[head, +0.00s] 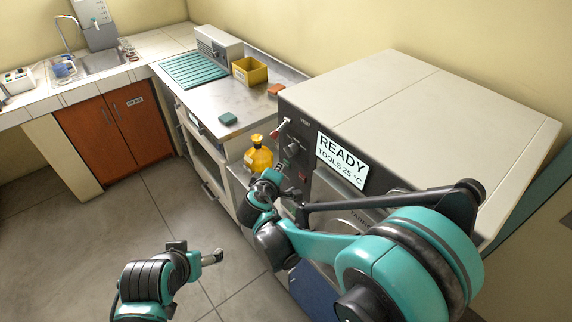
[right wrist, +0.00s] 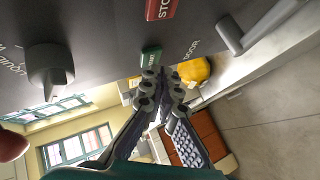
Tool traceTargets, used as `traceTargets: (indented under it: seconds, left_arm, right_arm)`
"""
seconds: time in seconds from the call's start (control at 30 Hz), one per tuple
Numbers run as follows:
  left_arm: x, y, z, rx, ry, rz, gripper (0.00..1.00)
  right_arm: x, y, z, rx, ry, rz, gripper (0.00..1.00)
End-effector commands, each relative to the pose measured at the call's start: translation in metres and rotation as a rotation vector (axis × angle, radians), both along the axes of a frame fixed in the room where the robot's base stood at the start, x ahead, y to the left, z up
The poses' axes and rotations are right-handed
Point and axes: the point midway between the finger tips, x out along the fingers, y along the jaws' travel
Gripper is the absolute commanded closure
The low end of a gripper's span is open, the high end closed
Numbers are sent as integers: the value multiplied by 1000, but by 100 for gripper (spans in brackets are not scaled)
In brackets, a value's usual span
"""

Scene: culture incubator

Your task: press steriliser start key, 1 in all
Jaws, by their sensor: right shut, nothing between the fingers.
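The steriliser (head: 440,105) is a large pale box with a dark front panel; its display (head: 342,161) reads "READY TOOLS 25 °C". In the right wrist view a green key (right wrist: 151,56), which looks like the start key, sits on the dark panel. A red STOP key (right wrist: 160,9) is above it. My right gripper (right wrist: 160,74) is shut and empty, its fingertips at the lower edge of the green key; I cannot tell if they touch. In the head view my right gripper (head: 281,166) is close to the panel. My left gripper (head: 214,257) is low over the floor, its jaws unclear.
A dark knob (right wrist: 47,70) and a door handle (right wrist: 240,36) stick out near the keys. A yellow bottle (head: 258,155) stands left of the steriliser. The metal counter (head: 205,98) holds a yellow bin (head: 249,72) and a green rack (head: 195,70). The floor at left is clear.

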Motion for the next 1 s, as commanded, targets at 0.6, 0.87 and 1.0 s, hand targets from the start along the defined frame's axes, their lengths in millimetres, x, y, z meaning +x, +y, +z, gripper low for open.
traceTargets:
  seconds: [0.6, 0.87, 1.0]
  left_arm:
    - [0, 0, -1, 0, 0, 0, 21]
    - [0, 0, -1, 0, 0, 0, 21]
    - [0, 0, -1, 0, 0, 0, 21]
  right_arm:
    - [2, -4, 0, 1, 0, -1, 100]
    - [4, -7, 0, 1, 0, -1, 100]
    - [5, -8, 0, 1, 0, -1, 100]
